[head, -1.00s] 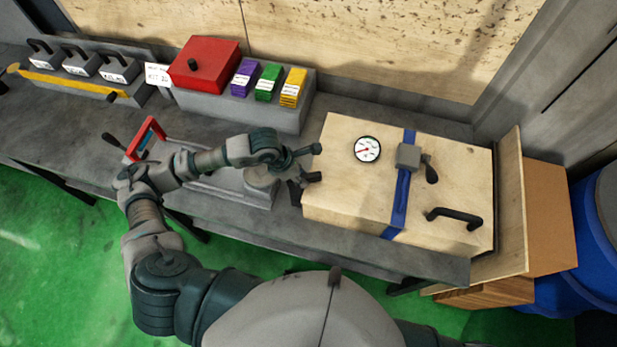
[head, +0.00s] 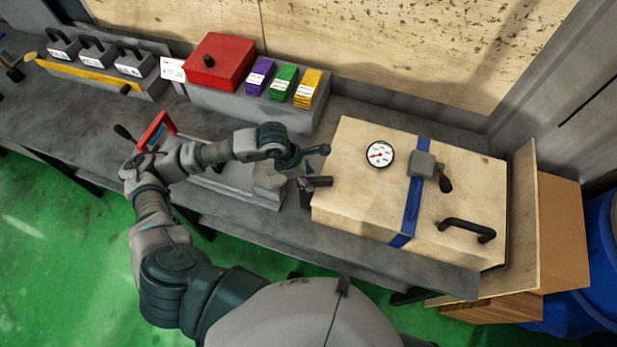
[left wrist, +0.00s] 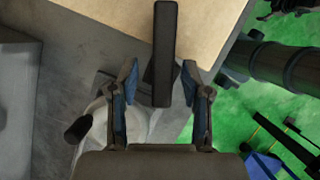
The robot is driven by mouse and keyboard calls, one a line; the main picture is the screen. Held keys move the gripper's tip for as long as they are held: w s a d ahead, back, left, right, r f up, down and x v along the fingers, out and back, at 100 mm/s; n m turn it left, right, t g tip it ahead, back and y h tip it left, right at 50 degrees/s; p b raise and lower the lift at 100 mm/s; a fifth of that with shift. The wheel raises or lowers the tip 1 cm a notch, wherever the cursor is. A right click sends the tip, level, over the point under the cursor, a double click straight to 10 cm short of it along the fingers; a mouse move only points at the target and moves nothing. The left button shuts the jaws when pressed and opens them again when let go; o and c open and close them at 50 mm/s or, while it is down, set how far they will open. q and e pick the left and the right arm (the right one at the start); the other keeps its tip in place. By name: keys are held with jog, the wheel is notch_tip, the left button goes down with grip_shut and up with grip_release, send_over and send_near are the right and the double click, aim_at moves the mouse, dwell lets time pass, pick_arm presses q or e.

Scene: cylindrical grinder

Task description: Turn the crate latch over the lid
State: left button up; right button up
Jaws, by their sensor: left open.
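The wooden crate (head: 365,205) stands on the bench with a flat pale lid (head: 350,160). A dark bar, which looks like the crate latch (head: 318,182), sticks out at the crate's left side. In the left wrist view the latch (left wrist: 164,45) reaches from over the pale wood down between my fingers. My left gripper (head: 307,186) is beside the crate's left edge. In the wrist view its open fingers (left wrist: 158,82) stand on both sides of the latch. A gap shows at the left finger; contact at the right finger is unclear. My right gripper is out of view.
A blue strap (head: 413,200) with a grey buckle (head: 423,163), a round gauge (head: 380,154) and a black handle (head: 468,228) are on the lid. A red box (head: 219,62) and coloured blocks (head: 283,83) stand behind. A wooden panel (head: 522,210) is close on the right.

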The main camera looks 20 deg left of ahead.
pick_arm(q)
jog(key=v, duration=1)
jog(key=shift+a+r, duration=0.3)
jog(key=shift+d, duration=0.15)
